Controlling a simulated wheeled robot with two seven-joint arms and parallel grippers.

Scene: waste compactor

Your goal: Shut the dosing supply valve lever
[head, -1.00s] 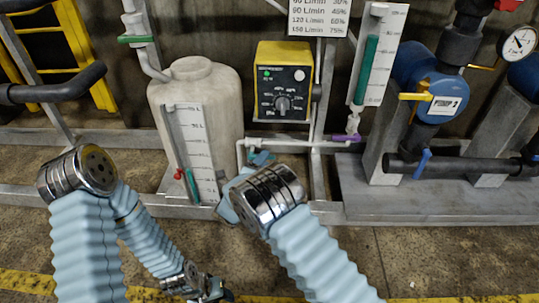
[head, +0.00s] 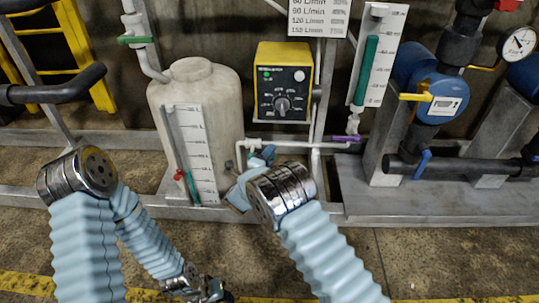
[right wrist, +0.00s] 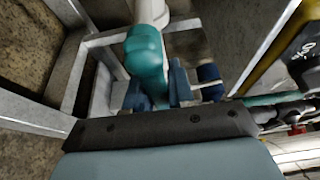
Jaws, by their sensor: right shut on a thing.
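A teal lever (right wrist: 147,52), which I take for the dosing supply valve lever, fills the upper middle of the right wrist view, joined to a pale pipe above. My right gripper (head: 262,157) is at the thin white pipe below the yellow dosing pump (head: 282,82). In the right wrist view its dark blue fingers (right wrist: 157,88) are shut at the teal lever. In the head view, the gripper and wrist largely hide the lever. My left gripper (head: 212,291) is low at the bottom edge, away from the valves; its jaws are too small to read.
A purple lever (head: 346,138) and a scaled tube (head: 372,70) are to the right. A grey frame rail (head: 400,219) crosses in front. The floor before it is open.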

